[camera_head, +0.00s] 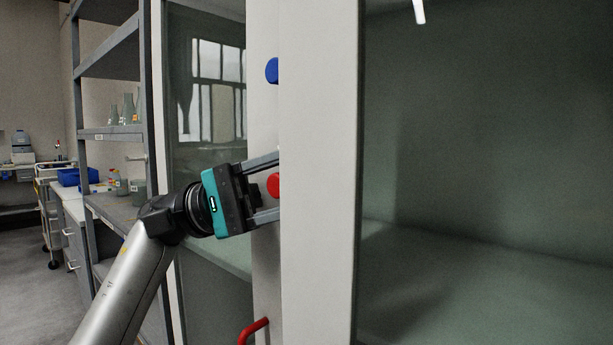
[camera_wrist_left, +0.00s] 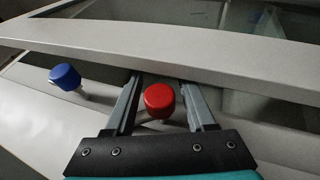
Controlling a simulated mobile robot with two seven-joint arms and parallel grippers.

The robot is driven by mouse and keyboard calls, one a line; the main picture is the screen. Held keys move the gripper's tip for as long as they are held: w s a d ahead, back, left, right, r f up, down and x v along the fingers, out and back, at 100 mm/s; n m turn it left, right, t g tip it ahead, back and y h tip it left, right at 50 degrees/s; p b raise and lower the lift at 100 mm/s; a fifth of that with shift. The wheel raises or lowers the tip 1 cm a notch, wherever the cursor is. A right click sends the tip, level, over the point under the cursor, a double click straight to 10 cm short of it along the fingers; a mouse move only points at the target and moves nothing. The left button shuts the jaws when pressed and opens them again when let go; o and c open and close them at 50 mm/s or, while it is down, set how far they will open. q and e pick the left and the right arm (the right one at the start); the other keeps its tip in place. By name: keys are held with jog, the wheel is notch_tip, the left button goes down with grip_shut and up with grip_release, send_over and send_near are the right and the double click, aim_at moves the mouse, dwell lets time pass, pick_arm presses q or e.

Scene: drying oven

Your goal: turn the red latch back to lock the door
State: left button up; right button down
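The red latch (camera_head: 273,185) shows as a round knob on the white upright frame (camera_head: 265,125) of the oven. In the left wrist view the red knob (camera_wrist_left: 159,98) sits between the two fingers of my left gripper (camera_head: 276,186). The fingers are spread on either side of it, with a visible gap at least on the right. The fingertips reach the white edge, which hides their ends in the head view. My right gripper is not in view.
A blue knob (camera_head: 272,70) is above the red one. A red handle (camera_head: 254,330) is below. A white panel edge (camera_head: 318,170) stands just right of the gripper, with a grey interior beyond. Glass (camera_head: 205,130) and a shelf rack (camera_head: 110,133) are left.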

pick_arm(q)
jog(key=shift+o, duration=0.5)
jog(key=shift+w+a+f, duration=0.1)
jog(key=shift+a, duration=0.25)
jog(key=v, duration=1.4)
jog(key=shift+a+p, duration=0.25)
jog(key=shift+p, duration=0.2)
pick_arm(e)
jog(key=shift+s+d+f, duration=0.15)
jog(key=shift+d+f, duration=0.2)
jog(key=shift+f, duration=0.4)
